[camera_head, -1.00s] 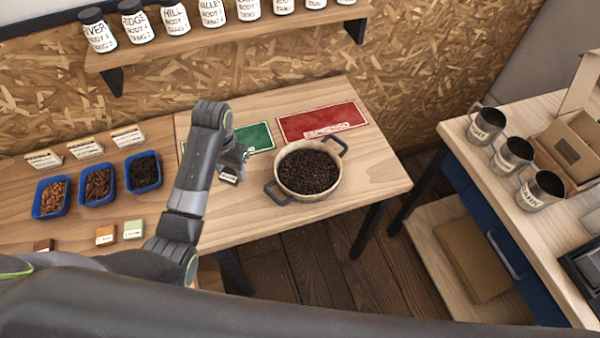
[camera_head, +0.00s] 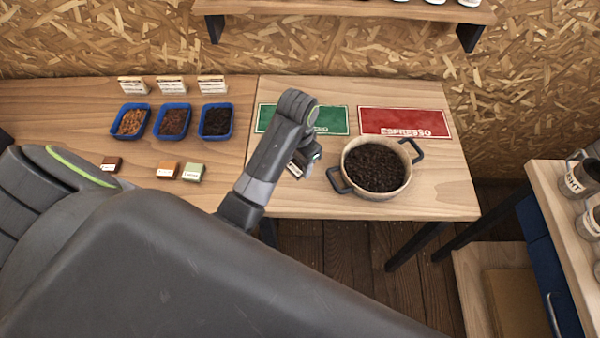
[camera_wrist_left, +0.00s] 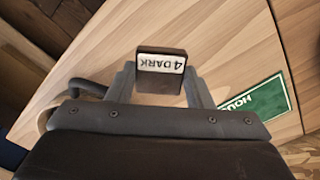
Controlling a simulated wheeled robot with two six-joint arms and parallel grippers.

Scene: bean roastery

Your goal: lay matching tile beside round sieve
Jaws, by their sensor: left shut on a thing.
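The round sieve (camera_head: 347,178), a pale-rimmed pan with two dark handles, is full of dark beans (camera_head: 375,168) on the right part of the table. My left gripper (camera_head: 303,166) is just left of the sieve, above the table. In the left wrist view it is shut on a dark brown tile (camera_wrist_left: 161,83) with a white label reading "4 DARK". The tile's label also shows in the head view (camera_head: 294,170). My right gripper is not in view.
Three blue trays of beans (camera_head: 216,121) stand behind the loose tiles, with white cards (camera_head: 212,84) behind them. A green mat (camera_head: 335,120) and a red "ESPRESSO" mat (camera_head: 404,122) lie behind the sieve. A side table with mugs (camera_head: 580,179) stands at the right.

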